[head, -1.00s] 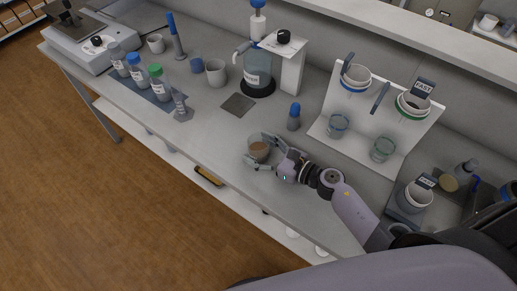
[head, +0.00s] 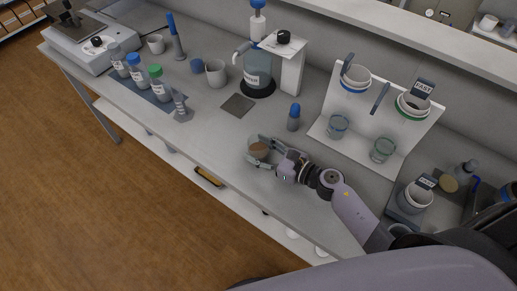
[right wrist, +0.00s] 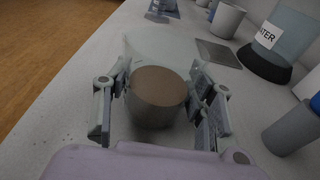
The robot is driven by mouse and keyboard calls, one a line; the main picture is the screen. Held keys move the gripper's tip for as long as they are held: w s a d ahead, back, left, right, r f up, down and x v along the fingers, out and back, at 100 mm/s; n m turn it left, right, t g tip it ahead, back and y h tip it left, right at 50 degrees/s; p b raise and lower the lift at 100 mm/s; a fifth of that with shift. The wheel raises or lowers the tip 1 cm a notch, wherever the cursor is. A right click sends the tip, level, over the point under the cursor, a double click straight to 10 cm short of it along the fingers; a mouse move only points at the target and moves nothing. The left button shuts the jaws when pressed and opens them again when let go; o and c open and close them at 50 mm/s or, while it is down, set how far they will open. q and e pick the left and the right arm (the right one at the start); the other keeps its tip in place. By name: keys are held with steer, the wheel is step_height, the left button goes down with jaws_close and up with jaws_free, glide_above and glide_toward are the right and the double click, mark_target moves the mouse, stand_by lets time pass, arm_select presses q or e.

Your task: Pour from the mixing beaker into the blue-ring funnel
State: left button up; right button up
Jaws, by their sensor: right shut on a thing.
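The mixing beaker (head: 257,148) is clear glass with brown liquid in it and stands upright at the bench's front middle. In the right wrist view the beaker (right wrist: 157,96) sits between the two fingers. My right gripper (head: 264,150) is shut on the beaker, also in the right wrist view (right wrist: 160,105). The blue-ring funnel (head: 355,80) is white and sits in the upper left of the white stand, right of the gripper. A glass beaker (head: 337,125) stands below it. My left gripper is not in view.
The green-ring funnel (head: 412,106) sits right of the blue one, above another glass beaker (head: 383,149). A blue-capped bottle (head: 293,118) stands between my gripper and the stand. The water dispenser (head: 257,72) is behind. Capped bottles (head: 138,75) stand at left.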

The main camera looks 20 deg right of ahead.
mark_target(260, 144)
steer(key=shift+c, duration=0.8)
steer(key=shift+r+p, duration=1.2)
steer(key=shift+r, duration=0.4)
